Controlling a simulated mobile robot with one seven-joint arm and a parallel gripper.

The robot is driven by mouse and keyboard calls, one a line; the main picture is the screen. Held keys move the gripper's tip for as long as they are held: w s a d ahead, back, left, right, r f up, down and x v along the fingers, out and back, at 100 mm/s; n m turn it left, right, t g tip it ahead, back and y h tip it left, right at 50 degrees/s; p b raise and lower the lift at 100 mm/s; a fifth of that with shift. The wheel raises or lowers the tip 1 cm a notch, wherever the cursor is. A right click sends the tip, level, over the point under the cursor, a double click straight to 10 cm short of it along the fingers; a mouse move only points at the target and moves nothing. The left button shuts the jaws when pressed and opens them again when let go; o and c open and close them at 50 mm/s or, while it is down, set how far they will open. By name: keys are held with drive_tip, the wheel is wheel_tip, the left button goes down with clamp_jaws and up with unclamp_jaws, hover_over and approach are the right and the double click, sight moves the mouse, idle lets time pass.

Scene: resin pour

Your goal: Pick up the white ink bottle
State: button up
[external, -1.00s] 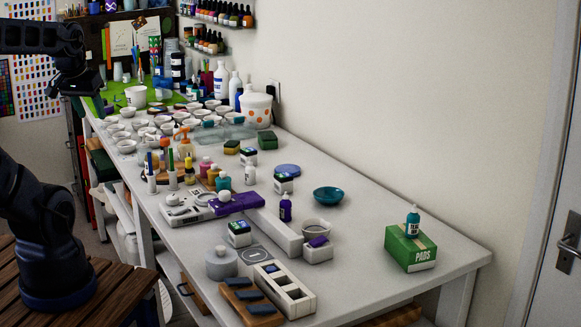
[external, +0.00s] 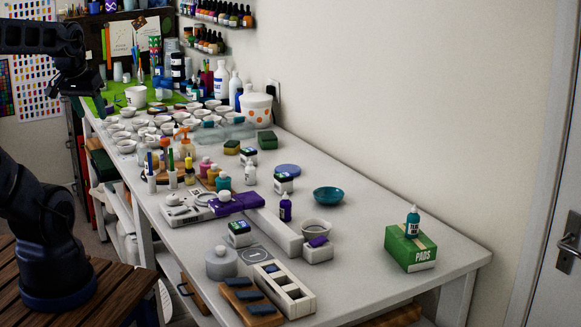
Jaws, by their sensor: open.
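A small white bottle (external: 250,175) with a white cap stands upright on the grey-white table, in the middle of the external view; it fits the white ink bottle, though its label is too small to read. My gripper (external: 91,108) hangs at the upper left, pointing down near the table's far left end. It is open, looks empty, and is well away from the bottle. Nearby stand a dark purple bottle (external: 286,209) and a teal bottle (external: 223,181). Another teal bottle (external: 413,222) stands on a green pads box (external: 405,252).
Many white cups (external: 126,147) crowd the table's far left. A purple item (external: 240,203), a long white block (external: 272,232) and a teal bowl (external: 328,195) lie around the small bottle. The table's right side is mostly clear. A wall (external: 400,110) runs along the back.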

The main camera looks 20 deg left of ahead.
drive_tip(key=shift+w, duration=0.1)
drive_tip(key=m+g+h, duration=0.1)
drive_tip(key=m+h, duration=0.2)
drive_tip(key=m, duration=0.4)
hover_over(247, 167)
drive_tip(key=s+a, duration=0.1)
drive_tip(key=s, duration=0.1)
wheel_tip(247, 167, down, 20)
drive_tip(key=x, duration=0.4)
drive_tip(key=shift+w+f, duration=0.3)
wheel_tip(247, 167, down, 4)
drive_tip(key=shift+w+d+r, duration=0.1)
drive_tip(key=shift+w, duration=0.1)
drive_tip(key=shift+w+d+f, duration=0.2)
drive_tip(key=shift+w+f, duration=0.05)
drive_tip(key=shift+f, duration=0.4)
